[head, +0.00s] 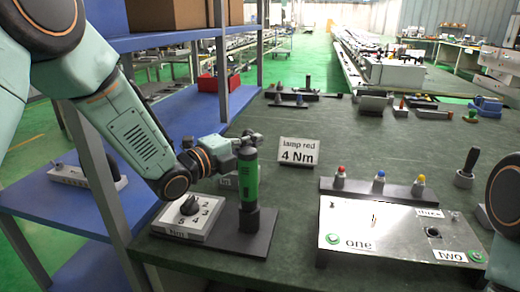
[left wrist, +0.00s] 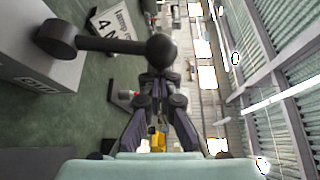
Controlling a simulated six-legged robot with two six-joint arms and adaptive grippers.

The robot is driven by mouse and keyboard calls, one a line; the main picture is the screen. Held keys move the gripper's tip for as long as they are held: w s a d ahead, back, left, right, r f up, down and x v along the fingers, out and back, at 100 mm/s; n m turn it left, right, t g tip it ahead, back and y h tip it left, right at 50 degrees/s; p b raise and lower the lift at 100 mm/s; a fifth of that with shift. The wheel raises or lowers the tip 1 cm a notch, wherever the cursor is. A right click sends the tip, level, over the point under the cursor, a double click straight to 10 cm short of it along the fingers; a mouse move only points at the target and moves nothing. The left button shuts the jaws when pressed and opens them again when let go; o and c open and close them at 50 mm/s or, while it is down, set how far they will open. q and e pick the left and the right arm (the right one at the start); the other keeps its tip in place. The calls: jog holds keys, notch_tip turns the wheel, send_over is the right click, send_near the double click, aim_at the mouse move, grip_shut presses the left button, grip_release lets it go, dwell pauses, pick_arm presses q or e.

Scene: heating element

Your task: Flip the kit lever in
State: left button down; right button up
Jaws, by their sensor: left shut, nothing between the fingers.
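In the left wrist view a black lever (left wrist: 110,44) sticks out sideways from a round hub on a grey box (left wrist: 35,75), with a ball knob at its end. The box label is rotated and hard to read; I take this as the kit lever. My left gripper (left wrist: 157,80) is shut and empty, its fingertips just by the knob; whether they touch cannot be told. In the head view my left gripper (head: 248,139) is behind the top of a green-handled tool (head: 248,180), and the lever cannot be made out clearly there. My right gripper is out of view.
The green tool stands upright on a dark base (head: 232,238) beside a numbered dial box (head: 188,217). A "lamp red 4 Nm" sign (head: 298,152) stands behind. A metal panel (head: 390,240) and a rack with coloured knobs (head: 375,190) lie right. Bare bench lies between.

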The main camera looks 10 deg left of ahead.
aim_at(244, 136)
pick_arm(q)
jog(key=a+n, duration=0.1)
jog(key=a+n+t+b, duration=0.1)
jog(key=a+n, duration=0.1)
jog(key=shift+r+t+h+b, duration=0.3)
jog(key=shift+t, duration=0.1)
jog(key=a+n+t+b, duration=0.1)
jog(key=n, duration=0.1)
jog(key=a+n+t+b, duration=0.1)
jog(key=a+n, duration=0.1)
jog(key=n, duration=0.1)
jog(key=shift+a, duration=0.25)
jog(key=shift+a+f, duration=0.1)
jog(key=shift+a, duration=0.45)
jog(key=shift+f, duration=0.1)
